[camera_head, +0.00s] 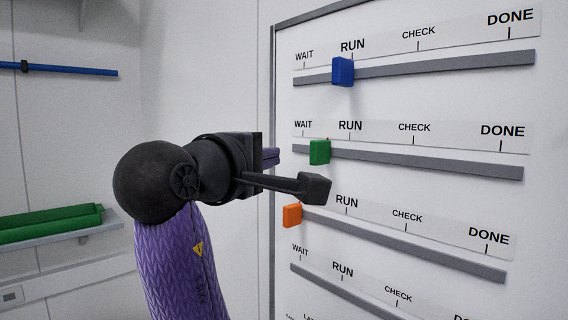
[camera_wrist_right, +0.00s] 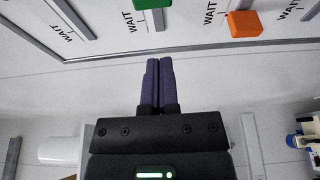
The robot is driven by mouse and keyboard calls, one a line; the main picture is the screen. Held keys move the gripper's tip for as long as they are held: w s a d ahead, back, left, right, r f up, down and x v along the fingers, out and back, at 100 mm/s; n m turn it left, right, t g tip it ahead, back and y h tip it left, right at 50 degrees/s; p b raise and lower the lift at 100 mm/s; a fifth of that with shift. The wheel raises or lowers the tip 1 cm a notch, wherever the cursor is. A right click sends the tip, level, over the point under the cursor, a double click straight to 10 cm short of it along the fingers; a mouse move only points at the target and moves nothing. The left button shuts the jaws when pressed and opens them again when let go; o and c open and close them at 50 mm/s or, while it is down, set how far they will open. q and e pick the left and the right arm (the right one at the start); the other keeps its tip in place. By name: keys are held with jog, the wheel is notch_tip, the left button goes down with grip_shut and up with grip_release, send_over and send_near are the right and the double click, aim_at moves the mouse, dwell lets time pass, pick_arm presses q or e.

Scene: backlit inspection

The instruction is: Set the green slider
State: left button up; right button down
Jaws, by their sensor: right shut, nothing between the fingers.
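My right gripper (camera_head: 271,157) is left of the green slider in the head view, at the board's left edge. Its purple fingers are together and empty in the right wrist view (camera_wrist_right: 158,62), pointing toward the green slider with a gap between. My left gripper is not in view.
A blue slider (camera_head: 342,72) sits near RUN on the rail above. An orange slider (camera_head: 292,215) sits at the left end of the rail below. The white board (camera_head: 420,185) has a raised grey frame at its left edge. The green rail is clear right of its slider.

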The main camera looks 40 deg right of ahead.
jog(key=s+a+b, duration=0.1)
jog(key=s+a, duration=0.1)
jog(key=s, duration=0.2)
jog(key=p, duration=0.1)
send_near(297, 148)
jog(key=p+x, duration=0.4)
jog(key=shift+w+d+r, duration=0.1)
jog(key=shift+w+r, duration=0.05)
jog(key=shift+w, duration=0.2)
jog(key=shift+s+d+p, duration=0.1)
jog(key=shift+d+p, duration=0.4)
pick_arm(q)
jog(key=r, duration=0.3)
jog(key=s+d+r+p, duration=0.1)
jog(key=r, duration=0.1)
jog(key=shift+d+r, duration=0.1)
pick_arm(e)
jog(key=s, duration=0.3)
jog(key=shift+s+f, duration=0.25)
jog(key=shift+d, duration=0.1)
